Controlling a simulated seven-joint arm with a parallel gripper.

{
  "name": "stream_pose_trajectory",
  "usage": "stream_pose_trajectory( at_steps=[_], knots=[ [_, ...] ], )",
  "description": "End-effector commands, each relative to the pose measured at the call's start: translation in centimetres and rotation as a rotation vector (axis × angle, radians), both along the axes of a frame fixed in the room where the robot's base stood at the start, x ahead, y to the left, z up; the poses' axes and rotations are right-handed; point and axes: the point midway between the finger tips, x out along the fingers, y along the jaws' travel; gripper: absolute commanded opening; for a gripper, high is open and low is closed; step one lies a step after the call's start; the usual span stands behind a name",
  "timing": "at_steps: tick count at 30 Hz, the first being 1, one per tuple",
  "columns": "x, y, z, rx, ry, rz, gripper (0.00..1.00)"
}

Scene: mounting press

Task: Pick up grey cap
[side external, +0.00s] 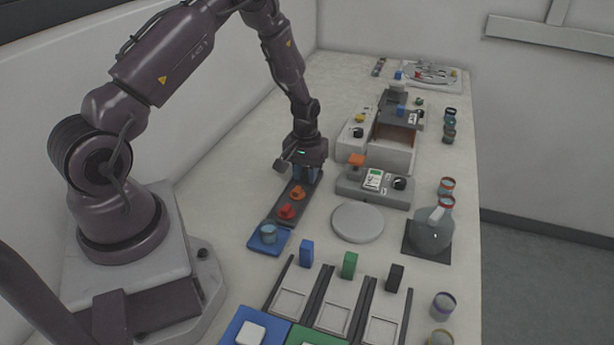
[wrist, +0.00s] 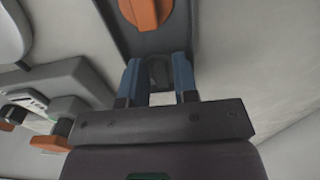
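The grey cap (wrist: 159,73) shows in the wrist view as a dark piece at the end of a dark tray (wrist: 197,28), between my gripper's two blue fingers. My gripper (wrist: 158,75) is open, with a finger on each side of the cap and a narrow gap visible by each finger. In the side external view my gripper (side external: 305,174) points down over the far end of the dark tray (side external: 314,184). The cap is hidden there behind the gripper.
A grey control box (side external: 345,187) and round plate (side external: 358,222) stand right.

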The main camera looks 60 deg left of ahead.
Motion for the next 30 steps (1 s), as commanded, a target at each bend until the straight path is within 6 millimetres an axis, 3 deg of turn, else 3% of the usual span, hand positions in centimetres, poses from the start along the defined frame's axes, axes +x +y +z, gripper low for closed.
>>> stream_pose_trajectory(
  at_steps=[3,7,22,28,30],
  knots=[
    [0.0,0.0,0.0,0.000,0.000,0.000,0.28],
    [0.0,0.0,0.0,0.000,0.000,0.000,0.00],
    [0.0,0.0,0.5,0.000,0.000,-0.001,0.00],
    [0.1,0.0,3.0,0.002,-0.004,-0.001,0.00],
    [-0.7,-0.4,4.3,0.001,-0.001,-0.001,0.00]
  ],
)
